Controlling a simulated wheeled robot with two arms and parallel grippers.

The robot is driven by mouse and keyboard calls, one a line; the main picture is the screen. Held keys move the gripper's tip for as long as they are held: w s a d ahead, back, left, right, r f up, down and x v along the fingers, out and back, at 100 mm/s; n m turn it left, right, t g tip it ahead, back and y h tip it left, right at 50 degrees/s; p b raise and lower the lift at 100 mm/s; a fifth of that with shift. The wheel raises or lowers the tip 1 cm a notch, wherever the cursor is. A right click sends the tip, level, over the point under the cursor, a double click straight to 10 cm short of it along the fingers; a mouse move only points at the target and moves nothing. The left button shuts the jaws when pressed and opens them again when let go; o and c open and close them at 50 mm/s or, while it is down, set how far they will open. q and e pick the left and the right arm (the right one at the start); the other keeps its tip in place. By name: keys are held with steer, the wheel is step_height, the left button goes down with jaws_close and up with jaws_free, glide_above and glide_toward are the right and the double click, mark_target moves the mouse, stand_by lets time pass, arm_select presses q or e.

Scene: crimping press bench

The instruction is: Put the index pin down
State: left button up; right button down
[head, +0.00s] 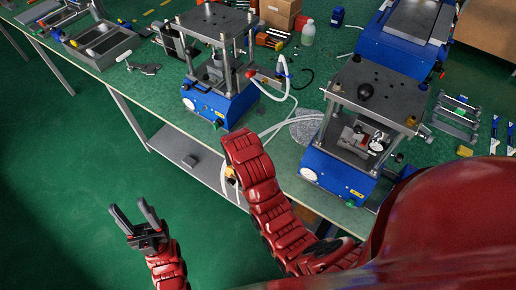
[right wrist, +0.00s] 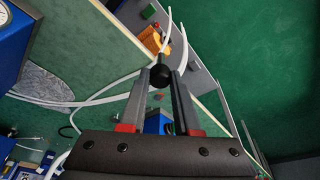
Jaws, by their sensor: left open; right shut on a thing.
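In the right wrist view, my right gripper (right wrist: 161,82) is shut on a dark round knob (right wrist: 160,75), which I take to be the index pin. The knob sits between the fingertips; any shank below it is hidden. In the head view my right gripper and the held pin are hidden behind my red right arm, whose upper end is over the bench's front edge. My left gripper (head: 130,212) is open and empty, over the green floor in front of the bench.
Two blue-based presses, left (head: 220,95) and right (head: 345,165), stand on the green bench (head: 140,85). The right press has a black ball knob (head: 366,91) on top. White hoses run between them. Below is a grey shelf (head: 185,150). Bench surface left of the presses is partly clear.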

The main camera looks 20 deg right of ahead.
steer(key=w+d+f+b, duration=0.1)
steer(key=w+d+b, duration=0.3)
steer(key=w+d+f+b, duration=0.1)
steer(key=w+d+b, duration=0.1)
steer(key=shift+w+d+f+b, duration=0.25)
steer(key=shift+d+f+b, duration=0.05)
steer(key=shift+b, duration=0.05)
steer(key=w+d+f+p, duration=0.1)
steer(key=w, duration=0.1)
steer(key=w+d+f+p, duration=0.1)
steer(key=w+d+p, duration=0.1)
steer(key=shift+d+f+p, duration=0.1)
steer(key=shift+f+p, duration=0.2)
steer(key=shift+f, duration=0.4)
steer(key=c, duration=0.6)
jaws_free()
steer(key=shift+c, duration=0.2)
